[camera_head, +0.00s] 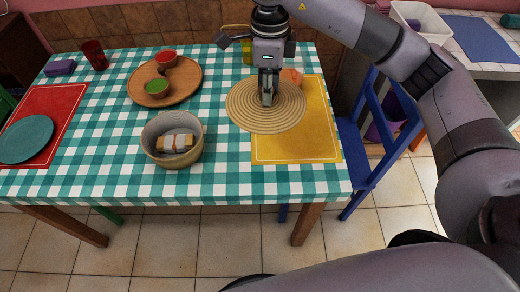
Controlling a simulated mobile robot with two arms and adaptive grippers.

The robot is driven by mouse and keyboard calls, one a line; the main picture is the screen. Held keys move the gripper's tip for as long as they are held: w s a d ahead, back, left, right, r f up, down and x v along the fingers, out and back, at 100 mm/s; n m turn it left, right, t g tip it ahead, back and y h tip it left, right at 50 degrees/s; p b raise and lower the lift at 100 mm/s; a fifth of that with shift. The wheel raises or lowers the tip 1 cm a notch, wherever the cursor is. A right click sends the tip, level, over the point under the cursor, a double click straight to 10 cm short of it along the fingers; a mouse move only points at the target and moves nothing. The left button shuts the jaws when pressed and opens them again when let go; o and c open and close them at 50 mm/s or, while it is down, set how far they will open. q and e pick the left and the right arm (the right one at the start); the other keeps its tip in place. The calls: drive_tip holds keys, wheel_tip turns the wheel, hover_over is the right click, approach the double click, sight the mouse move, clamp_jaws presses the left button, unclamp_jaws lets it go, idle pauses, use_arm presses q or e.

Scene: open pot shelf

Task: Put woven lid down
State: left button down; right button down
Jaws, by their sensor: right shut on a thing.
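The woven lid (246,112) is a round, tan disc with concentric rings, at the upper right of the table. My right gripper (267,96) comes down from above and is shut on it near its middle. The lid lies level or nearly so, partly over the yellow mat (295,145) and partly over the checked cloth. I cannot tell whether it touches the table. My left gripper is not in view.
An open round basket (160,158) holding a cloth and bread stands left of the lid. A wooden tray (185,88) with two small bowls lies farther back. An orange item (292,76) sits just behind the lid. A blue chair (366,160) stands at the table's right edge.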

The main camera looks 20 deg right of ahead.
drive_tip(key=m, duration=0.1)
drive_tip(key=w+m, duration=0.1)
drive_tip(key=m, duration=0.1)
drive_tip(key=shift+w+a+r+m+b, duration=0.2)
drive_tip(key=shift+w+a+m+b, duration=0.05)
drive_tip(key=shift+a+m+b, duration=0.05)
drive_tip(key=shift+w+a+r+m, duration=0.1)
drive_tip(key=shift+w+r+m, duration=0.05)
drive_tip(key=shift+m, duration=0.75)
drive_tip(key=shift+f, duration=0.4)
wheel_tip(320, 180, down, 19)
drive_tip(key=shift+r+p, duration=0.1)
drive_tip(key=shift+p, duration=0.3)
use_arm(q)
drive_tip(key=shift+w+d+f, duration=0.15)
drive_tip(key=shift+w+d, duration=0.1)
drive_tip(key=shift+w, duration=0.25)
use_arm(e)
drive_tip(key=shift+w, duration=0.1)
